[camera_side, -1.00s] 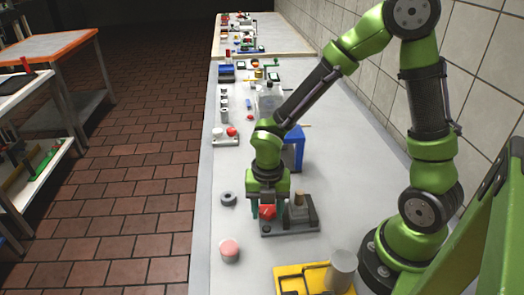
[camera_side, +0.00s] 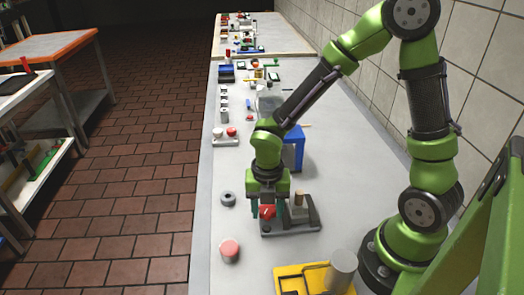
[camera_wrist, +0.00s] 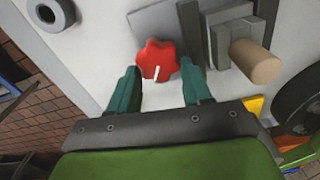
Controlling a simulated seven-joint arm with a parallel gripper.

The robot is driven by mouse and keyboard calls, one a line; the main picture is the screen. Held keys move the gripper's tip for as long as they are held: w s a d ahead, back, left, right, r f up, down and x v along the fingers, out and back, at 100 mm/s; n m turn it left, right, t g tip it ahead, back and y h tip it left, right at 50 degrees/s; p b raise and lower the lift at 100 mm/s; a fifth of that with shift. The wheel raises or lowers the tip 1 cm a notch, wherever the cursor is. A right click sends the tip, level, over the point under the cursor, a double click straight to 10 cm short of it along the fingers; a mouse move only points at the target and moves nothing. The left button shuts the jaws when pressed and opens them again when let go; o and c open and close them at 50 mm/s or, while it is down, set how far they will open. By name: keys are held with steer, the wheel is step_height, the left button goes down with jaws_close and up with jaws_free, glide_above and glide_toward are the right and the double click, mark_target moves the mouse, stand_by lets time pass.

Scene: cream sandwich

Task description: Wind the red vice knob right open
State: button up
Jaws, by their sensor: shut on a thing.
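The red knob (camera_wrist: 157,62) is lobed, with a white line on its face. It sits at the left end of a grey vice (camera_wrist: 222,35) and also shows in the side view (camera_side: 267,212). My gripper (camera_wrist: 160,82) points down over the knob, one dark green finger on each side, and is shut on it. It shows in the side view too (camera_side: 266,208). The exact finger contact on the knob is hard to see.
A dark ring (camera_side: 228,199) lies left of the vice. A pink-topped cylinder (camera_side: 230,250) stands in front. A yellow tray (camera_side: 290,281) with a grey cylinder (camera_side: 342,270) is at the front right. A blue block (camera_side: 293,147) stands behind. The bench's left edge is near.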

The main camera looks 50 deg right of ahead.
steer(key=shift+w+d, duration=0.4)
steer(key=shift+d, duration=0.1)
steer(key=o, duration=0.8)
steer(key=shift+c, duration=0.2)
steer(key=shift+s+a, duration=0.1)
steer(key=shift+a, duration=0.25)
steer(key=shift+r, duration=5.65)
step_height(320, 180, up, 8)
glide_above(266, 212)
steer(key=shift+r, duration=0.1)
step_height(266, 212, up, 17)
steer(key=shift+d, duration=0.15)
